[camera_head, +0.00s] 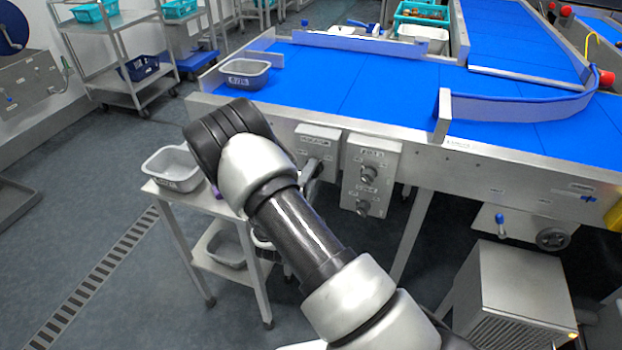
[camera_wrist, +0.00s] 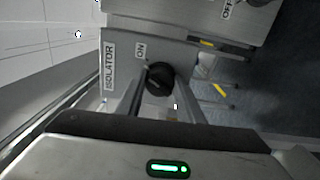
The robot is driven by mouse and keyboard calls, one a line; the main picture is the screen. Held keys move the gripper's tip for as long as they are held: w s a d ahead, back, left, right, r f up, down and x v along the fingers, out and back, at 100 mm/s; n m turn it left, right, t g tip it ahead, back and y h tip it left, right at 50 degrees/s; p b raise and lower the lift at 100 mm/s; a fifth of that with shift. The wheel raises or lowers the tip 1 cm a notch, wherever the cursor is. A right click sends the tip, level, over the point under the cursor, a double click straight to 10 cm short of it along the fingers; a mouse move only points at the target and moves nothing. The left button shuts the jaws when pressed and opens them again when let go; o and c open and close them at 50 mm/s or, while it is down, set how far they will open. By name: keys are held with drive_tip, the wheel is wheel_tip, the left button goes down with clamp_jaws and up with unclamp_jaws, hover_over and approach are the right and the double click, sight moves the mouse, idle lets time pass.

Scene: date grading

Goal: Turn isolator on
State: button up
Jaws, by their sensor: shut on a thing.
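The isolator is a small grey box (camera_head: 318,139) on the conveyor's front side in the head view. It also shows in the wrist view (camera_wrist: 125,64), turned sideways, with an ISOLATOR label and an ON label. Its black rotary knob (camera_wrist: 158,74) sits near the ON label. My gripper (camera_wrist: 161,88) is shut on the knob, one finger on each side. In the head view my arm hides part of the area below the isolator box. The knob's exact setting is unclear.
A second control box (camera_head: 371,160) with two knobs is close to the isolator's right. A small trolley (camera_head: 215,203) with a grey tub (camera_head: 173,168) stands at its left. The blue conveyor (camera_head: 330,80) runs above. A steel cabinet (camera_head: 515,290) is at lower right.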

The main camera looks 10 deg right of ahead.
drive_tip(key=shift+f+m+b, duration=0.1)
drive_tip(key=shift+m+b, duration=0.6)
drive_tip(key=shift+m, duration=0.5)
drive_tip(key=o, duration=1.1)
drive_tip(key=shift+c, duration=0.2)
drive_tip(key=p+v, duration=0.2)
drive_tip(key=v, duration=1.5)
drive_tip(key=shift+s+a, duration=0.15)
drive_tip(key=shift+s, duration=0.1)
